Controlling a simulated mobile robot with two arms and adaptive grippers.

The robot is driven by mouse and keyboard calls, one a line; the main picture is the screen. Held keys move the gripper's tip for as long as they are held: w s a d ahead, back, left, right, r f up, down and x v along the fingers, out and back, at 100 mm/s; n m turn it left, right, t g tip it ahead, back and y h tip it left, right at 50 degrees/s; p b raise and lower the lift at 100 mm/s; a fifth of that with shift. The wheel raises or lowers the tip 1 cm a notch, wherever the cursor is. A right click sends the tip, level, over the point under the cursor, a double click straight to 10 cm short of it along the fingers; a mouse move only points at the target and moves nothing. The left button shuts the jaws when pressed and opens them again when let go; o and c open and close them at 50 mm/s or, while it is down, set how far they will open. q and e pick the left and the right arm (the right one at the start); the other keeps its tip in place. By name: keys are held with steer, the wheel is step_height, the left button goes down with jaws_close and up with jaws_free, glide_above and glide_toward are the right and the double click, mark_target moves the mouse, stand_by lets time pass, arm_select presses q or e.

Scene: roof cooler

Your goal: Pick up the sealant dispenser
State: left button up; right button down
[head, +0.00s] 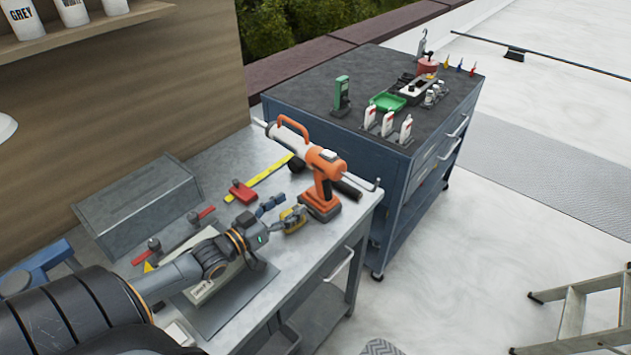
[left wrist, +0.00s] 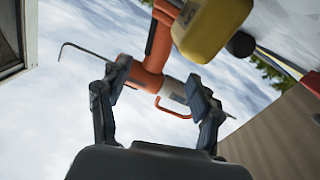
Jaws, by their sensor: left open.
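The sealant dispenser (head: 323,178) is an orange and white power tool with a dark base, standing upright on the grey workbench (head: 250,160). Its long barrel points to the upper left, and a thin bent rod sticks out at the right. My left gripper (head: 276,214) is open and empty, just left of the dispenser's handle. In the left wrist view the dispenser (left wrist: 152,78) shows beyond and between the open fingers (left wrist: 160,88). I cannot tell whether they touch it. My right gripper is not in view.
A yellow object (head: 293,219) lies beside my left fingertips and looms large in the left wrist view (left wrist: 212,28). A red block (head: 242,191) and a yellow strip (head: 262,178) lie nearby. A dark-topped cabinet (head: 300,98) with bottles and a green tray stands behind.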

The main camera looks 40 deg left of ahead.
mark_target(318, 183)
arm_select(q)
steer(key=w, duration=0.3)
steer(key=w+d, duration=0.1)
steer(key=w, duration=0.2)
steer(key=shift+w+d+r+p, duration=0.1)
steer(key=shift+w+d+p, duration=0.1)
steer(key=shift+p, duration=0.1)
steer(key=shift+w+d, duration=0.1)
steer(key=shift+w, duration=0.45)
steer(key=w, duration=0.1)
steer(key=w+p, duration=0.1)
steer(key=w, duration=0.2)
steer(key=shift+d+r, duration=0.3)
steer(key=shift+w+d+f, duration=0.1)
steer(key=shift+w, duration=0.35)
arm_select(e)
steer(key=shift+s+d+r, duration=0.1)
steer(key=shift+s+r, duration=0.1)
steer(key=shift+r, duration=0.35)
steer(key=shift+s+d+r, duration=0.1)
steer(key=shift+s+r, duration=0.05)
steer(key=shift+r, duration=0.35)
arm_select(q)
steer(key=shift+c, duration=0.4)
jaws_close()
steer(key=shift+w+r, duration=0.1)
steer(key=shift+r, duration=0.15)
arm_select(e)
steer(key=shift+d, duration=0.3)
